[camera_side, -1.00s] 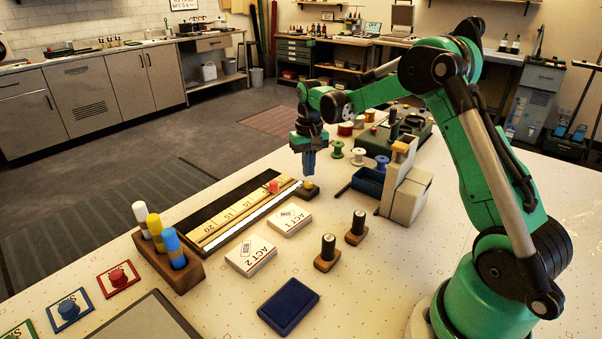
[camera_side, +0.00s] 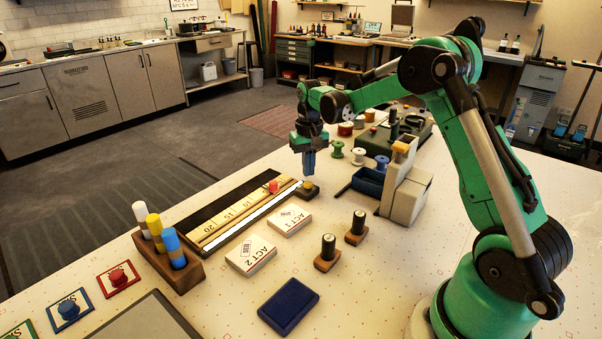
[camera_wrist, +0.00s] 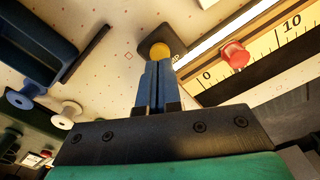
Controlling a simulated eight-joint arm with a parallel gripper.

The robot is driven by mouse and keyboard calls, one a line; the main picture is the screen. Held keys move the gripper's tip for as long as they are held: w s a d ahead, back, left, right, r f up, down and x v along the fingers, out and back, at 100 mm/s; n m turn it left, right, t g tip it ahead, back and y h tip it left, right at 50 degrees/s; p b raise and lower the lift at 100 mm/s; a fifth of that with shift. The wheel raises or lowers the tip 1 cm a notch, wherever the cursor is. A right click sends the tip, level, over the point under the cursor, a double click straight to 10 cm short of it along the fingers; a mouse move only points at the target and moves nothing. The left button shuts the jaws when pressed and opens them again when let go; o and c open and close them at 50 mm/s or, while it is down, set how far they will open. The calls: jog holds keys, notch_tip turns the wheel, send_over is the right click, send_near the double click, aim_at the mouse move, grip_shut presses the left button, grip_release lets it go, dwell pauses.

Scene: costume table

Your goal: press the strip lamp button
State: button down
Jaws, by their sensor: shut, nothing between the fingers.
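The strip lamp button is a yellow knob (camera_side: 308,185) on a small dark base (camera_side: 311,194) at the far end of a long ruler board. In the wrist view the yellow knob (camera_wrist: 161,49) sits just beyond my fingertips on its dark base (camera_wrist: 150,38). My gripper (camera_side: 309,174) points down over the knob, its blue fingers shut together with nothing between them. Whether the tips touch the knob I cannot tell. The white lamp strip (camera_side: 245,220) beside the ruler looks bright. The fingers (camera_wrist: 158,66) hide part of the knob in the wrist view.
A red knob (camera_side: 273,187) stands on the ruler (camera_side: 230,215). Two white ACT cards (camera_side: 250,254) lie nearer. A blue open bin (camera_side: 368,182), a beige machine (camera_side: 404,190) and thread spools (camera_side: 358,156) stand to the right. A marker block (camera_side: 180,275) is at the left.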

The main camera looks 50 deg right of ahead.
jog(key=shift+f, duration=1.2)
dwell(0.4)
jog(key=shift+r, duration=3.75)
jog(key=shift+a+r, duration=0.1)
jog(key=shift+a, duration=0.05)
jog(key=s+a+r+n+t, duration=0.3)
jog(key=s+a+n+t, duration=0.3)
jog(key=s+a, duration=0.6)
jog(key=shift+s+a+t, duration=0.25)
jog(key=shift+a+t, duration=0.35)
jog(key=shift+a, duration=1.25)
